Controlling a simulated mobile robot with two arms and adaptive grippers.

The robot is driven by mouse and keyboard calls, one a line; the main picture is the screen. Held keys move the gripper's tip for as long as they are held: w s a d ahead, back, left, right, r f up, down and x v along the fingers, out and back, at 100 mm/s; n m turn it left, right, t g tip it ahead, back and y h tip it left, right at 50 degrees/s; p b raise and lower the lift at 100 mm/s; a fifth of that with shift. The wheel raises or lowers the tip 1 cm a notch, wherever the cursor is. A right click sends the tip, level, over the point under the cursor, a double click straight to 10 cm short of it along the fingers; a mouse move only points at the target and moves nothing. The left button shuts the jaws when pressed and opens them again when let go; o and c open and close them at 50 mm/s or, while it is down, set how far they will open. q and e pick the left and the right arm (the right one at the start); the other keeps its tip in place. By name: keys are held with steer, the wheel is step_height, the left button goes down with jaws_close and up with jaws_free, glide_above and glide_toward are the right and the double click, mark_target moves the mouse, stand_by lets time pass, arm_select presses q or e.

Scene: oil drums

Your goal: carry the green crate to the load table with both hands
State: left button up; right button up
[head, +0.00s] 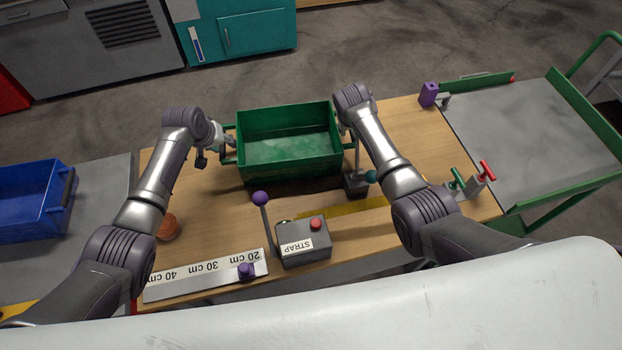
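The green crate (290,174), open-topped and empty, is level over the far middle of the wooden table (205,222). A dark shadow lies along its near side; I cannot tell whether its bottom touches the table. My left gripper (229,143) is at the handle on the crate's left end; its fingers are too small to tell whether they are closed on it. My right gripper (346,137) is at the crate's right end, largely hidden by its own wrist. I cannot tell which surface is the load table.
A grey box marked STRAP (303,247) with a purple-knobbed lever and a ruler plate (205,277) are at the table's near side. A blue bin (30,205) stands left. A green-edged grey cart (530,130) with a clear top adjoins at right. A purple block (428,95) stands nearby.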

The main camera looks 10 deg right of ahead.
steer(key=shift+r, duration=0.15)
arm_select(q)
steer(key=v, duration=0.8)
arm_select(e)
step_height(320, 180, up, 10)
steer(key=shift+f, duration=0.15)
arm_select(q)
steer(key=shift+d, duration=0.1)
stand_by(0.7)
